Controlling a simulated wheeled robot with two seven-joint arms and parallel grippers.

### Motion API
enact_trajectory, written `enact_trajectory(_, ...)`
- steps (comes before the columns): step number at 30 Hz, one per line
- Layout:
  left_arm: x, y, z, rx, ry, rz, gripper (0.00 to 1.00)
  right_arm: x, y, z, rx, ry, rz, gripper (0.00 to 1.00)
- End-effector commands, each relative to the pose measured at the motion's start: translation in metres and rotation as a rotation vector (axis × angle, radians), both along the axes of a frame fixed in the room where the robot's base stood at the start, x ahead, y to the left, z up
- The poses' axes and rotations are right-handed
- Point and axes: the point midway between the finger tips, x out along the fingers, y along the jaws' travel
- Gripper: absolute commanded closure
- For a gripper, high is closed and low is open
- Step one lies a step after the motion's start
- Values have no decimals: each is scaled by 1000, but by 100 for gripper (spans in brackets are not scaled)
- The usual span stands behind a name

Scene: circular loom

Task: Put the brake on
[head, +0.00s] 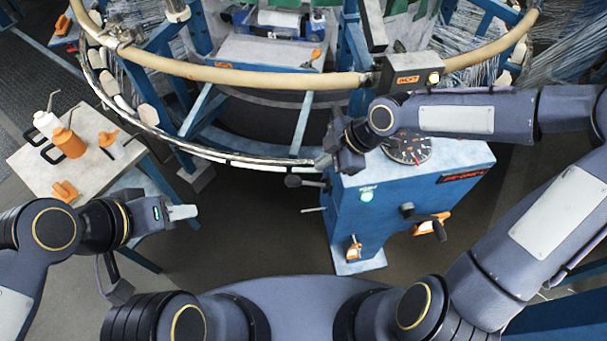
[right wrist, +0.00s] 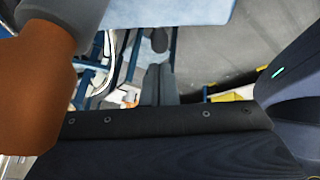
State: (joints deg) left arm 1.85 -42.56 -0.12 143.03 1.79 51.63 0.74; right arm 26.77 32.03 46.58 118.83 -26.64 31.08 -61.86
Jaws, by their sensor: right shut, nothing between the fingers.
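A blue cabinet (head: 390,195) with a pale top stands right of centre in the head view. Which of these is the brake I cannot tell. My right gripper (head: 328,165) is at the cabinet's upper left, above the black-knobbed lever; its fingers (right wrist: 158,85) are shut and empty in the right wrist view. My left gripper (head: 182,212) points right, in free space; its finger gap cannot be made out.
The loom's tan ring (head: 250,78) and the metal rail (head: 215,153) below it curve close to my right gripper. A round dial (head: 406,148) is on the cabinet top. A side table (head: 30,165) at left holds bottles and orange items.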

Motion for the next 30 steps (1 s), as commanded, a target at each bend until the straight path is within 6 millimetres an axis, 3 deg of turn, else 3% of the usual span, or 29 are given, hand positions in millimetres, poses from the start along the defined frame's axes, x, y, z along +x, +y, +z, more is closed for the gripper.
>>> enact_trajectory(6,0,0,-9,0,0,0,64,4,26,-42,0,2,7,100)
enact_trajectory(12,0,0,-10,0,0,0,64,8,40,-65,-1,1,3,100)
enact_trajectory(30,0,0,-12,0,0,0,64,10,46,-75,-5,-2,0,100)
